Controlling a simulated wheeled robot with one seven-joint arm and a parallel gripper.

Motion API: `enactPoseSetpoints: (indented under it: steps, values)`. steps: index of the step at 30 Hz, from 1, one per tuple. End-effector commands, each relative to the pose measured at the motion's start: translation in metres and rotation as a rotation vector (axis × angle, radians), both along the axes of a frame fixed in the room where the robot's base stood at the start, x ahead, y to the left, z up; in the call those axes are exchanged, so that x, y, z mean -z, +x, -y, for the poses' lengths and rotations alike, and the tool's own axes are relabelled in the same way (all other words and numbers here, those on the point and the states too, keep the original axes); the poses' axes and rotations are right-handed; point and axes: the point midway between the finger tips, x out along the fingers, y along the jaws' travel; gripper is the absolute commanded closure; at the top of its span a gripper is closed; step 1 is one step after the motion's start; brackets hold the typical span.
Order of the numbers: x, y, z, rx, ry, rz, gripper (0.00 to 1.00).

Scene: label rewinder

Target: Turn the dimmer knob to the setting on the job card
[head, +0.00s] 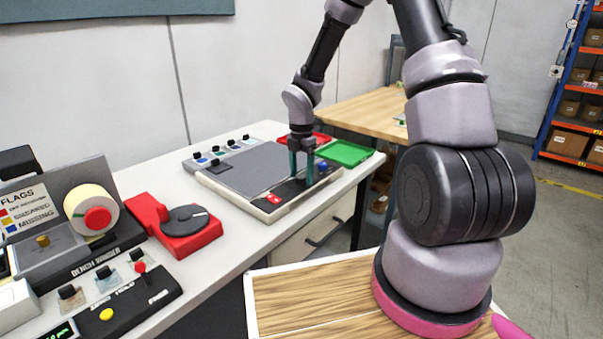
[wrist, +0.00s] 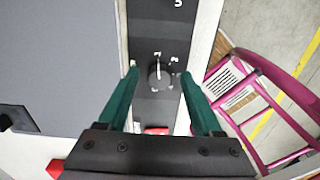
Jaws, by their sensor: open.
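The dimmer knob (wrist: 159,77) is a dark round knob with a pale pointer line, on a dark strip of the panel, in the wrist view. I cannot make out a job card.
A blue button (head: 323,167) and a red switch (head: 273,198) flank my gripper on the strip. Red and green trays (head: 345,153) lie behind. A red device with a black disc (head: 185,220) and the bench winder (head: 75,265) stand at left.

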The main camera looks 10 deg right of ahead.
Motion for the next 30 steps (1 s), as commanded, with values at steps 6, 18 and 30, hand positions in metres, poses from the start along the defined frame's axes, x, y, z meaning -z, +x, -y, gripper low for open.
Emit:
enactPoseSetpoints:
  steps: [6,18,30]
  values:
    - [0.0001,0.0000,0.0000,0.000,0.000,0.000,0.33]
    - [-0.0002,0.0000,-0.0001,0.008,0.000,0.000,1.00]
    - [-0.0006,-0.0003,-0.0004,0.191,-0.001,0.001,1.00]
